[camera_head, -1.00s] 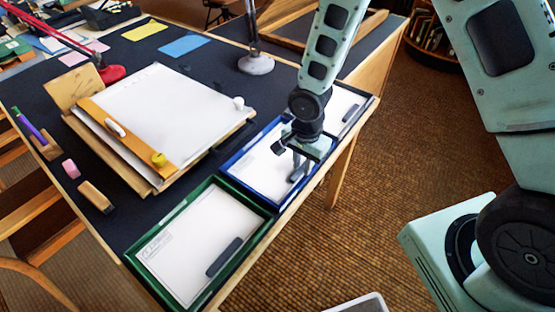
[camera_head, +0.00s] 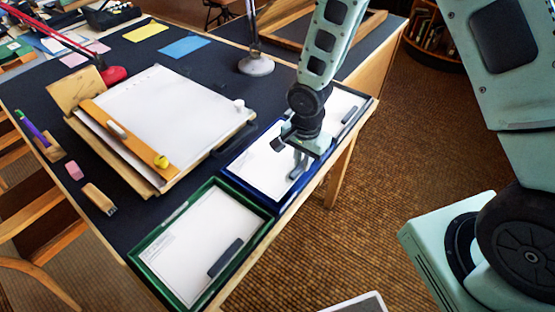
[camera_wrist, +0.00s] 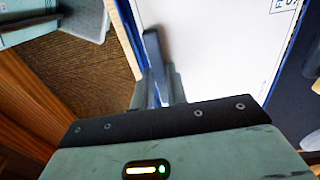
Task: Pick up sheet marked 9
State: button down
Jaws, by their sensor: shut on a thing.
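A white sheet (camera_head: 258,167) is at the blue tray (camera_head: 225,171), the middle of the trays along the table's front edge. The sheet also shows in the wrist view (camera_wrist: 220,50), with part of a printed label at the top right; I cannot read a number 9. My gripper (camera_head: 298,166) is over the sheet's right part, pointing down. It is shut on the dark grey bar (camera_wrist: 154,48) on the sheet, also seen in the wrist view (camera_wrist: 160,88). I cannot tell whether the sheet is clear of the tray floor.
A green tray (camera_head: 150,254) with another white sheet (camera_head: 195,240) and dark bar stands at the near left. A dark tray with a sheet (camera_head: 340,105) is beyond my gripper. A drawing board (camera_head: 165,110) lies behind the trays. A lamp base (camera_head: 256,66) stands farther back.

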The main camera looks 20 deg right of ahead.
jog(key=shift+w+a+r+p, duration=0.2)
jog(key=shift+r+p, duration=0.75)
jog(key=shift+r, duration=0.4)
jog(key=shift+w+a+r+p, duration=0.1)
jog(key=shift+w+r+p, duration=0.05)
jog(key=shift+r+p, duration=0.95)
jog(key=shift+r, duration=0.2)
